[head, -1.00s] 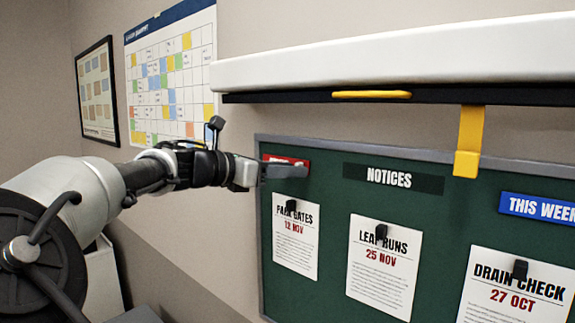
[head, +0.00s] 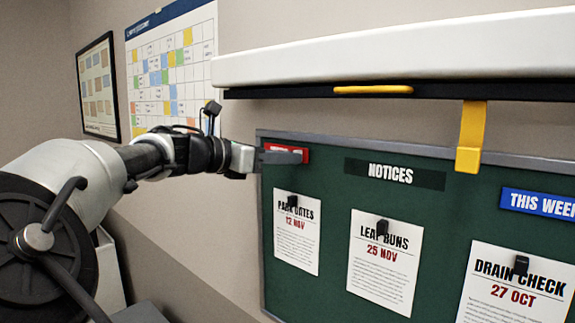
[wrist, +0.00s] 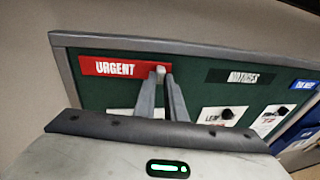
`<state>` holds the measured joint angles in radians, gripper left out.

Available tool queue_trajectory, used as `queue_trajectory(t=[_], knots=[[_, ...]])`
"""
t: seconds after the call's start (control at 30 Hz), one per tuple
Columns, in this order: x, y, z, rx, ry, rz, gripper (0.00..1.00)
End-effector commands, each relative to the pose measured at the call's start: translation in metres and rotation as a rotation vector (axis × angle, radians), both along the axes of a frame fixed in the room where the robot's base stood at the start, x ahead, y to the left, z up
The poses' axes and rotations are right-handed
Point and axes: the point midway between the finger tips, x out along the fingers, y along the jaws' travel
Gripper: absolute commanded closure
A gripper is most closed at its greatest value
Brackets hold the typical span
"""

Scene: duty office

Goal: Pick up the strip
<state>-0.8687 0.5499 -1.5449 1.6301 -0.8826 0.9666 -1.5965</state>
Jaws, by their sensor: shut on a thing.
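A red strip lettered URGENT (wrist: 112,67) is at the upper left corner of the green notice board (wrist: 95,95). In the head view the red strip (head: 286,147) is partly covered by my fingers. My gripper (wrist: 160,76) is shut at the strip's right end, with a small whitish piece between the fingertips. In the head view my gripper (head: 298,157) reaches in from the left, in front of the strip. I cannot tell whether the strip still touches the board. A black NOTICES strip (head: 394,174) and a blue THIS WEEK strip (head: 538,203) are further right.
Papers with black clips hang below, among them PARK GATES (head: 296,235), LEAF RUNS (head: 384,265) and DRAIN CHECK (head: 515,290). A white ledge (head: 400,55) juts out above the board, with a yellow hook (head: 470,137) hanging from it. A wall calendar (head: 170,75) is behind my arm.

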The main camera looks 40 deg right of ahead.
Motion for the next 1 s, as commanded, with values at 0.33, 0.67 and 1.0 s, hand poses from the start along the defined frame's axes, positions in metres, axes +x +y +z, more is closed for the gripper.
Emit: queue_trajectory(t=[0.33, 0.67, 1.0], knots=[[-0.001, -0.002, 0.055, -0.002, -0.006, -0.003, 1.0], [-0.004, 0.069, 0.05, 0.0, -0.001, 0.007, 1.0], [-0.013, 0.159, 0.051, -0.001, -0.001, 0.002, 1.0]])
